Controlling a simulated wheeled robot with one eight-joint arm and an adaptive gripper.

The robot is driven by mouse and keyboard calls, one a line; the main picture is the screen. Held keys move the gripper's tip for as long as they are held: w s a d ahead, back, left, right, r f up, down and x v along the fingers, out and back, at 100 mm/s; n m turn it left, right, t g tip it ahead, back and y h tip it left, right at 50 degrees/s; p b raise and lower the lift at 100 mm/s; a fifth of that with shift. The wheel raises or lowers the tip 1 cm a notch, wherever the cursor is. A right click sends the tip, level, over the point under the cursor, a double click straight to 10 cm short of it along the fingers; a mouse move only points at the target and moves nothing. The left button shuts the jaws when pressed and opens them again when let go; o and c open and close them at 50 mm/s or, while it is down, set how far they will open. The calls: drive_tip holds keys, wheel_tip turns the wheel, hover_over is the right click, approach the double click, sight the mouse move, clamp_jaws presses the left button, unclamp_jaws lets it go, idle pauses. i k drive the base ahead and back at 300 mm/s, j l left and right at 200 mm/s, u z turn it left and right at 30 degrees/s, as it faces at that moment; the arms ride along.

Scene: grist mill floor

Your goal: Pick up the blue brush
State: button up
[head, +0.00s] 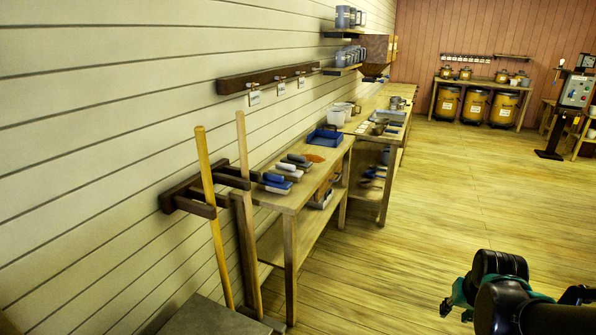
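A blue brush (275,178) lies at the near end of the wooden workbench (290,205), at the left end of a row of several brushes. Its outline is small, and I cannot tell its handle from its bristles clearly. My gripper (456,302), with teal parts, is at the lower right, over the floor and well apart from the bench and the brush. It is partly hidden behind my dark arm links, and I cannot tell whether it is open or shut.
Grey and dark brushes (292,166) lie close beside the blue one, with a blue tray (325,137) behind them. Long wooden handles (213,215) stand in a wall rack (195,195) left of the bench. The floor (440,190) right of the bench is clear.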

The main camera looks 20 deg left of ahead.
sight(270, 181)
drive_tip(key=i, duration=1.85)
